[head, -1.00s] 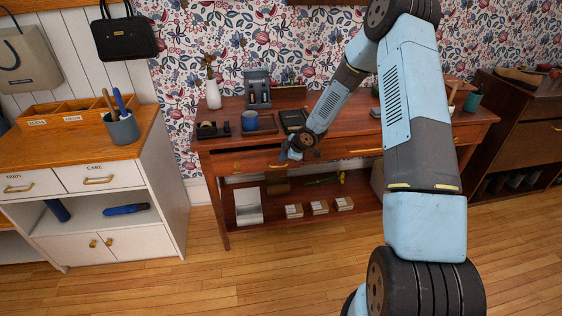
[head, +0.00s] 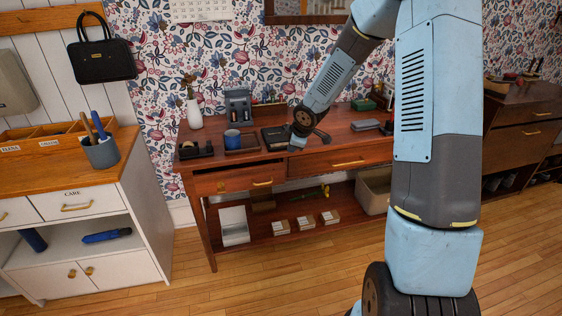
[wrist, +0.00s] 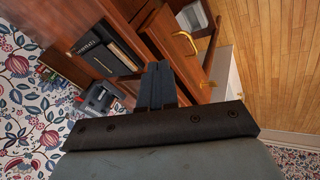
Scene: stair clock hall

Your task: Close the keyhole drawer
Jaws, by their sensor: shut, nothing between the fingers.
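The keyhole drawer (head: 238,181) is the left drawer of the dark red-brown console table. It has a brass handle and a small brass plate at its left. Its front stands a little out from the table, so it looks partly open; the wrist view shows the drawer front (wrist: 192,66) with its handle. My gripper (head: 297,147) is at the table's front edge, near the drawer's right end in the head view. In the wrist view its dark fingers (wrist: 157,75) are together and empty, over the drawer's top edge. I cannot tell whether they touch it.
The right drawer (head: 345,160) looks shut. A white cabinet (head: 150,220) is at the left. The floor in front is clear.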

